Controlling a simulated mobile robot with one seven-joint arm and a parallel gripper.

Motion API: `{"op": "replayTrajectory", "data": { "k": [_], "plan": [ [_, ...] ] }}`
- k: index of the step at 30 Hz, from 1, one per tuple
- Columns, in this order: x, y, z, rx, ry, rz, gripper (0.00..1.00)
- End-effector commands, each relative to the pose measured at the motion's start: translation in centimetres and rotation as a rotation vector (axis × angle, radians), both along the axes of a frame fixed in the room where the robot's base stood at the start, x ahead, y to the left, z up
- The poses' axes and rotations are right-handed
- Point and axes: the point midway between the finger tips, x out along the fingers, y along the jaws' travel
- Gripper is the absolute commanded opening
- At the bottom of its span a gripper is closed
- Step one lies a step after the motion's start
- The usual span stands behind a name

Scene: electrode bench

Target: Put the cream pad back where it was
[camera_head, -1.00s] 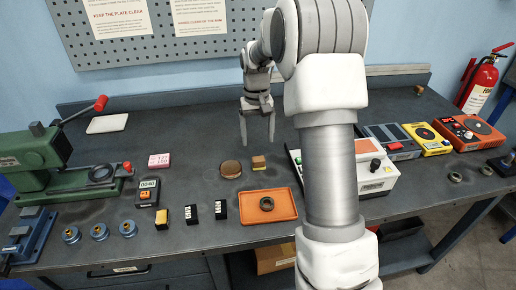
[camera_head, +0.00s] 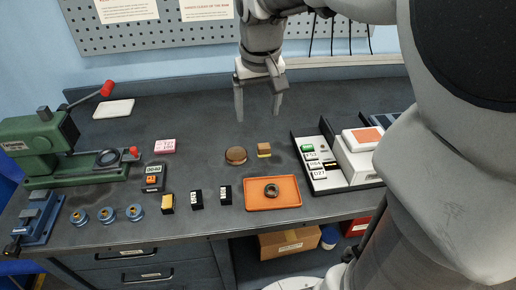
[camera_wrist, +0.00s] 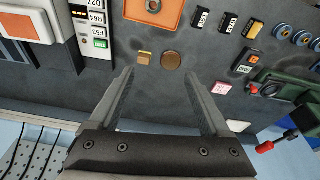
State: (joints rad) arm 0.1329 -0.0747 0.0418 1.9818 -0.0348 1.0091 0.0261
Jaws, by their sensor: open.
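A pale, off-white flat pad (camera_head: 113,109) lies on the bench at the back left, behind the green press. It also shows in the wrist view (camera_wrist: 237,126), beyond the right finger. I cannot tell for certain that it is the cream pad; no other loose cream pad stands out. My gripper (camera_head: 258,116) is open and empty, pointing down over the back middle of the bench, well to the right of the pad. In the wrist view my gripper (camera_wrist: 161,80) has nothing between its fingers. A brown round disc (camera_head: 236,155) and a brown-and-yellow block (camera_head: 264,150) lie in front of it.
An orange tray (camera_head: 290,203) holds a dark ring (camera_head: 271,190). A white device (camera_head: 360,160) with labelled slots stands right of it. The green press (camera_head: 40,150) with its red-knobbed lever is at left. A pink block (camera_head: 165,146) lies between. The back middle bench is clear.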

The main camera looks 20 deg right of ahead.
Motion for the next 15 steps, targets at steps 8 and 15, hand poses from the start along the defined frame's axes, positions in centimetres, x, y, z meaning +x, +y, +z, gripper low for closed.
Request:
{"op": "replayTrajectory", "data": {
  "k": [8,15],
  "plan": [
    [-6.8,2.3,1.8,-0.003,-0.111,0.047,0.81],
    [-12.2,3.5,1.4,0.002,-0.2,0.081,0.81]
  ]
}}
